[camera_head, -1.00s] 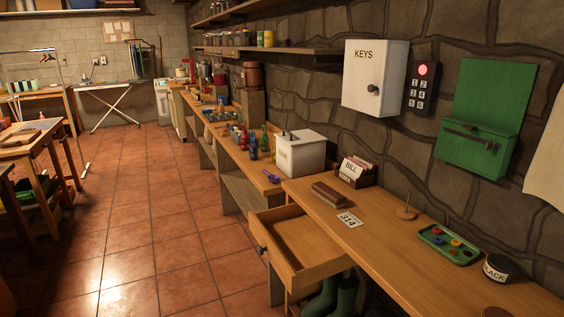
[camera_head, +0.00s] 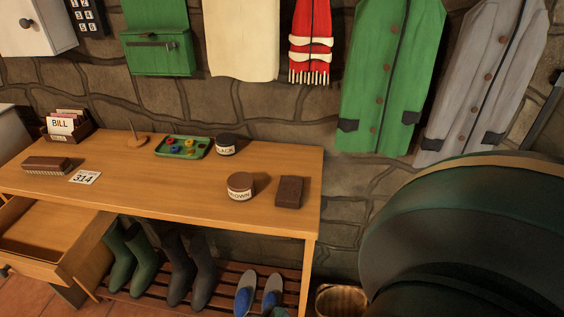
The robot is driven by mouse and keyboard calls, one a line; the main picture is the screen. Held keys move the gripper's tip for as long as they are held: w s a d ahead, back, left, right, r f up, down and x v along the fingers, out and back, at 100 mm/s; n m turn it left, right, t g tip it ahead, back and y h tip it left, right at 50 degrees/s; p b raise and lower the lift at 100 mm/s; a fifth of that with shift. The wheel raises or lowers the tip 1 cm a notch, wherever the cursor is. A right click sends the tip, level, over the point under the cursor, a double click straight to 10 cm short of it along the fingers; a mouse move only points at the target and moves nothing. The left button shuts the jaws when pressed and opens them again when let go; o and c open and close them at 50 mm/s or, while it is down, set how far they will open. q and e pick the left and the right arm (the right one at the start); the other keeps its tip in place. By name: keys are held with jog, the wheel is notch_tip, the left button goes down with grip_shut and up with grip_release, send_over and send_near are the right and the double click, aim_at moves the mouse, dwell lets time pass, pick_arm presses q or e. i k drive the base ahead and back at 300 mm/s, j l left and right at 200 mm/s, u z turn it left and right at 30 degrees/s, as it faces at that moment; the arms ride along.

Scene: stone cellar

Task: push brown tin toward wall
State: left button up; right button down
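The brown tin (camera_head: 240,187) is a round tin with a dark brown lid and a white label that reads "BROWN". It stands upright on the wooden table (camera_head: 150,202), near the front edge at the right end. The stone wall (camera_head: 290,125) runs behind the table. The tabletop between the tin and the wall looks bare, with the black tin (camera_head: 225,144) a little to the left near the back edge. Neither of my grippers is in view.
A dark brown block (camera_head: 289,192) lies just right of the brown tin. A green tray (camera_head: 182,147) with coloured pieces, a brush (camera_head: 47,164) and a "314" card (camera_head: 85,177) are further left. An open drawer (camera_head: 60,235) juts out at front left. A large dark rounded shape fills the right.

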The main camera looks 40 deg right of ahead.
aim_at(241, 186)
jog(key=z, duration=1.05)
